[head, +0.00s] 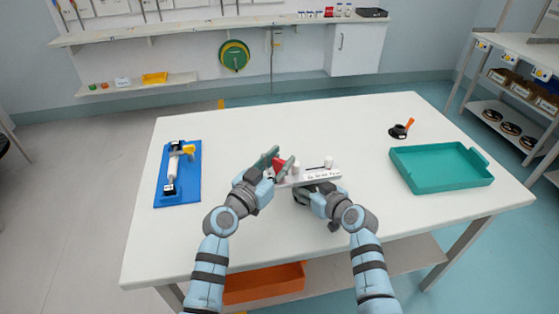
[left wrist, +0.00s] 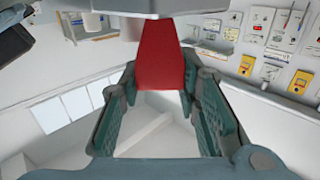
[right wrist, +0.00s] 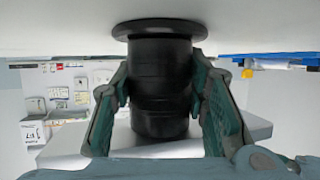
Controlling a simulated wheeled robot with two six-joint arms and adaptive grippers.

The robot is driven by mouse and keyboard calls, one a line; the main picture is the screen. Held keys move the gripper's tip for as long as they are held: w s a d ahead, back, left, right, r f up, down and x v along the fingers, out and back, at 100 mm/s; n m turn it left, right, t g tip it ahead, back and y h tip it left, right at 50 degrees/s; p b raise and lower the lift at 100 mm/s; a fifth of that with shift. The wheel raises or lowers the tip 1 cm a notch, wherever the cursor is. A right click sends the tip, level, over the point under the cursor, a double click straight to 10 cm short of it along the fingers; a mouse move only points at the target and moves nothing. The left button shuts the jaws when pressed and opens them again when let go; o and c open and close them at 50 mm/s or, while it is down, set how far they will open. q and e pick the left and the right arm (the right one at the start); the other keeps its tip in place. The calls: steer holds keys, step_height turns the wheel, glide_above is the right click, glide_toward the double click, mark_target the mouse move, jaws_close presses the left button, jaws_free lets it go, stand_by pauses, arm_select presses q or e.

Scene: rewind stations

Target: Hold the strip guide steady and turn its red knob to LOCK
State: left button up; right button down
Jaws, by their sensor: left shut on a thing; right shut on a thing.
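The strip guide (head: 318,176) is a pale bar with small lettering on its front, near the middle of the table. Its red knob (head: 279,165) is at the left end; it also fills the space between the fingertips in the left wrist view (left wrist: 160,55). My left gripper (head: 272,167) is shut on the red knob. My right gripper (right wrist: 160,85) is shut on a black flanged cylinder (right wrist: 161,100) under a pale surface. In the head view the right gripper is low at the guide's front, its fingers partly hidden. I cannot read the knob's setting.
A blue board (head: 193,187) with a white roller and yellow part lies at the left. A teal tray (head: 440,184) is at the right, with a black holder with an orange handle (head: 399,131) behind it. An orange bin (head: 264,284) is below.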

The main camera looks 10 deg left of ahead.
arm_select(q)
steer(key=o, duration=1.2)
steer(key=v, duration=1.2)
arm_select(e)
steer(key=c, duration=0.9)
jaws_free()
steer(key=shift+o, duration=0.2)
